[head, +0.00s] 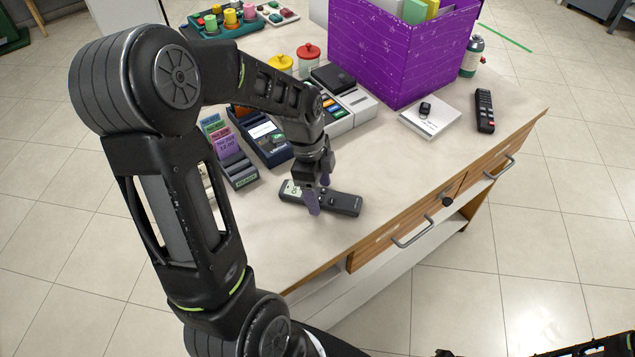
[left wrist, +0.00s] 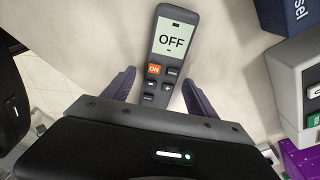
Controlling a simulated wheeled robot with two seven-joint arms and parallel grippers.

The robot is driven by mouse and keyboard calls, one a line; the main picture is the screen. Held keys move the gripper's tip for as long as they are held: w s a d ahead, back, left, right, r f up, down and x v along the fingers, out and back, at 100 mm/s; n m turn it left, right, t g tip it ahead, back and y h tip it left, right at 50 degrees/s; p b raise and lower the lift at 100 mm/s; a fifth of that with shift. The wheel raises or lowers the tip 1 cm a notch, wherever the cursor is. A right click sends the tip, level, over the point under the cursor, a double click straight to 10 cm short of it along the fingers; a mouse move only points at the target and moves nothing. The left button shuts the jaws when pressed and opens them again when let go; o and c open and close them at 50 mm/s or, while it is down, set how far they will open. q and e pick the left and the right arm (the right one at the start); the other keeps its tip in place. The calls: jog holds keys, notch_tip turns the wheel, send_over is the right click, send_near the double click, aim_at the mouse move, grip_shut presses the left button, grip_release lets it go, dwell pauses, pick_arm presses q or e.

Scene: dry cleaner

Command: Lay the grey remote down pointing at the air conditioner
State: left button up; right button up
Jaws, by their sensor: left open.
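The grey remote (head: 344,202) lies flat on the counter near its front edge, its screen end to the left in the head view. In the left wrist view the remote (left wrist: 176,62) shows a screen reading OFF, an orange ON button and dark buttons. My left gripper (head: 318,192) is over the remote, pointing down, with its purple fingers apart. In the left wrist view the gripper's fingers (left wrist: 158,77) stand on either side of the remote's button part; I cannot tell whether they touch it. No air conditioner shows. My right gripper is not visible.
A purple box (head: 392,52), a card terminal (head: 264,138) and a ticket rack (head: 238,169) stand behind. The counter (head: 410,173) is clear right of the grey remote.

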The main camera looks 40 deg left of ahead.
pick_arm(q)
notch_tip(320, 180, up, 12)
jog(key=a, duration=0.1)
jog(key=shift+s+a, duration=0.35)
